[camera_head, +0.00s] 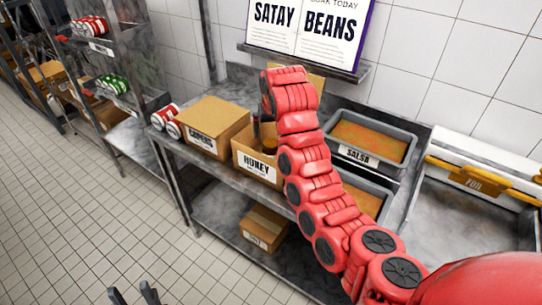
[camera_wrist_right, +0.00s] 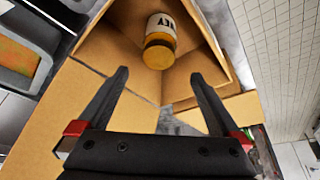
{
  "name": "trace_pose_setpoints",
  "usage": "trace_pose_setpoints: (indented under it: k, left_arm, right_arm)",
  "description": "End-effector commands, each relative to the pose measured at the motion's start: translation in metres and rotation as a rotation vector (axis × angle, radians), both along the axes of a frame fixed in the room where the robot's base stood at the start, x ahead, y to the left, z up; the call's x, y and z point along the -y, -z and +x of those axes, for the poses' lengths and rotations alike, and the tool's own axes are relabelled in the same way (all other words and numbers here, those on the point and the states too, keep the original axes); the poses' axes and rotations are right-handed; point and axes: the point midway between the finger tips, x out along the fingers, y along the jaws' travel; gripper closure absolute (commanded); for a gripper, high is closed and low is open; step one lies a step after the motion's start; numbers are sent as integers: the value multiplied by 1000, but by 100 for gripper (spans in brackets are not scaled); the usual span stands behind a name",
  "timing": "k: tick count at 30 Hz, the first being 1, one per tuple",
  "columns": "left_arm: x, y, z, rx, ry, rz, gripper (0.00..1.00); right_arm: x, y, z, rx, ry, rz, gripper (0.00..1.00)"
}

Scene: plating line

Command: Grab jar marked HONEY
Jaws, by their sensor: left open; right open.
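A jar (camera_wrist_right: 158,52) with a golden lid and a pale label stands or lies inside an open cardboard box in the right wrist view. Only the last letters of its label show, ending like "EY". The box (camera_head: 252,167), marked HONEY, sits on the steel counter in the head view. My right gripper (camera_wrist_right: 159,75) is open and empty above the box, with the jar ahead of its fingertips and apart from them. My red right arm hides part of the box in the head view. My left gripper (camera_head: 133,294) is open and empty at the bottom edge, far from the box.
A closed cardboard box (camera_head: 212,125) stands left of the HONEY box, with red cans (camera_head: 166,118) beyond it. A SALSA tray (camera_head: 372,138) is to the right. Another box (camera_head: 264,228) sits on the lower shelf. The floor at left is clear.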

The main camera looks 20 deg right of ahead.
Motion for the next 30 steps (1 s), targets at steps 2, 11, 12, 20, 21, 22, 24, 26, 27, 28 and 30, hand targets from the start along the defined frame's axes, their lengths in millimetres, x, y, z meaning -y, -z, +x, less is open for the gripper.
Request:
trace_pose_setpoints:
  k: [2,11,12,20,21,22,24,26,27,28,30]
  left_arm:
    - [0,-13,0,1,0,0,50]
    - [0,-28,0,1,0,0,50]
    - [0,-29,0,1,0,0,50]
    - [0,-54,0,1,0,0,50]
    - [0,-58,0,1,0,0,50]
    - [0,-55,0,2,0,0,50]
    - [0,-56,0,1,0,0,50]
    - [0,-57,0,1,0,0,50]
    - [0,-58,0,1,0,0,50]
    - [0,-59,0,1,0,0,50]
    - [0,-59,0,1,0,0,50]
  right_arm:
    - [1,16,5,-12,1,2,0]
    - [4,56,22,-4,1,1,0]
    - [4,57,23,-4,1,1,0]
    - [7,82,26,-8,1,1,0]
    - [7,89,25,-12,1,2,0]
    - [6,94,28,-9,-1,-1,0]
    - [7,98,31,-4,-1,-3,0]
    - [8,103,32,-7,-1,-4,0]
    - [8,105,34,-4,-1,-2,0]
    - [8,106,35,-2,-1,-1,0]
    - [7,109,35,-3,0,0,0]
